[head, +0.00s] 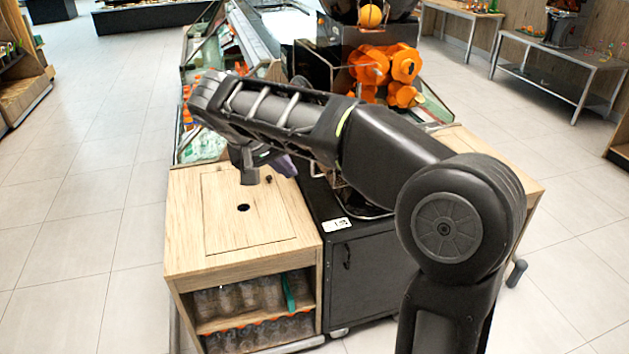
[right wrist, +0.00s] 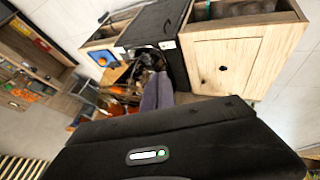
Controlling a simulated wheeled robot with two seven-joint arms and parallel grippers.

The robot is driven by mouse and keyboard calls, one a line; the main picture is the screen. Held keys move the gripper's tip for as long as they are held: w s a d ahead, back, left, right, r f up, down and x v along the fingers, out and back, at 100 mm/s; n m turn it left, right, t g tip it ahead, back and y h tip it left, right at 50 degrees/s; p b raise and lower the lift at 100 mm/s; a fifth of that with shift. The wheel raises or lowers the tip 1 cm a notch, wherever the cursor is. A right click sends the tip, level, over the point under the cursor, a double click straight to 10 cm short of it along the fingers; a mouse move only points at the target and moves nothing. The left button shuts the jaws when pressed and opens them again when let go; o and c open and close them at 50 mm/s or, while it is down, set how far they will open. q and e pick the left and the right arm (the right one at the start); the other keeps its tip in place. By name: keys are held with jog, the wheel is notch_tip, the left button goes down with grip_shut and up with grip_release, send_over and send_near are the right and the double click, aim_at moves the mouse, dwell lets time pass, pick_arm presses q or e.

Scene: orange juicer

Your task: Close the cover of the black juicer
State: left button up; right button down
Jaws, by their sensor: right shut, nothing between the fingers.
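The black juicer (head: 312,68) stands on the counter behind my right arm, with orange round press parts (head: 385,68) exposed at its front and an orange (head: 371,16) above them. I cannot clearly make out its cover or how far open it is. My right arm crosses in front of the juicer and hides its lower part. My right gripper (head: 284,166) is shut and empty, above the wooden counter top and left of the press parts, apart from the juicer. Its purple-grey fingers (right wrist: 158,92) also show in the right wrist view. My left gripper is not in view.
A wooden cabinet (head: 190,225) with a lid panel and shelves of bottles stands at front left. A black cabinet (head: 372,265) is beside it. A glass-sided case with bottles (head: 203,147) lies behind. Side tables (head: 560,65) stand at the right. The floor on the left is clear.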

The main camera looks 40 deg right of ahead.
jog(key=shift+f, duration=0.1)
jog(key=w+d+f, duration=0.1)
jog(key=d+f, duration=0.7)
jog(key=d, duration=0.1)
jog(key=shift+w+d+p, duration=0.15)
jog(key=shift+w+p, duration=0.05)
jog(key=shift+p, duration=0.1)
jog(key=shift+s, duration=0.1)
